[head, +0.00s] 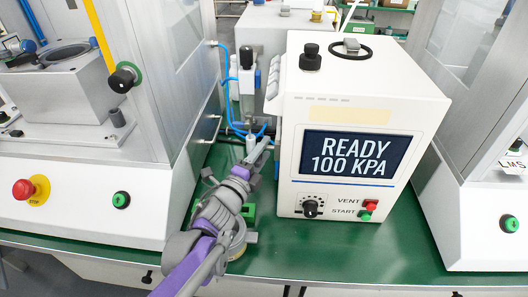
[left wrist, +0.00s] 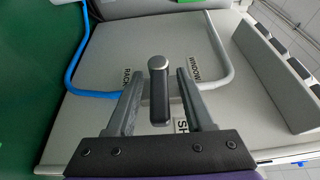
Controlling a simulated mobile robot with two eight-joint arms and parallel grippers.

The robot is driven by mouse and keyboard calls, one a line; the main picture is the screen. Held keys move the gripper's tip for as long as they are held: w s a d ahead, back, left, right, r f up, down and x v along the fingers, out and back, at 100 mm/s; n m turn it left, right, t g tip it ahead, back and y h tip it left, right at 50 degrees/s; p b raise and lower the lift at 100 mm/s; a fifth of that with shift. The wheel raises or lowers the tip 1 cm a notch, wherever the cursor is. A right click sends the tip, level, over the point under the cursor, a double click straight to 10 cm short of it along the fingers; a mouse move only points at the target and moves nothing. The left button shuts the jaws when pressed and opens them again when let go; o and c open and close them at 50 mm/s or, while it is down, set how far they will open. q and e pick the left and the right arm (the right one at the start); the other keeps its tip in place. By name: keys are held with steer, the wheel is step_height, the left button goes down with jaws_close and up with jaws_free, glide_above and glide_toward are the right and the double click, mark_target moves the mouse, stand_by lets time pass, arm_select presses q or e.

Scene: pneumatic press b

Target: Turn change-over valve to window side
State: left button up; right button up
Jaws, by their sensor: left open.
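The change-over valve's handle (left wrist: 158,95) shows in the left wrist view as a dark lever with a rounded silver end. It stands on a pale panel (left wrist: 95,75). The WINDOW label (left wrist: 194,68) is to the handle's right, the RACK label (left wrist: 126,78) to its left, and a partly covered label starting "SH" (left wrist: 183,127) lies below right. My left gripper (left wrist: 160,78) is open, with one finger on each side of the handle; a gap shows on both sides. In the head view my left gripper (head: 259,152) is beside the white press box's left side, and the handle cannot be made out. My right gripper is not in view.
The white press box (head: 420,120) has a display (head: 350,153) reading READY 100 KPA, with a knob and VENT and START buttons below. Blue tubing (left wrist: 72,65) runs along the panel. Enclosed machines (head: 85,200) stand left and right on the green bench (head: 330,245).

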arm_select(q)
steer(key=shift+w+d, duration=0.1)
steer(key=shift+w, duration=0.15)
jaws_close()
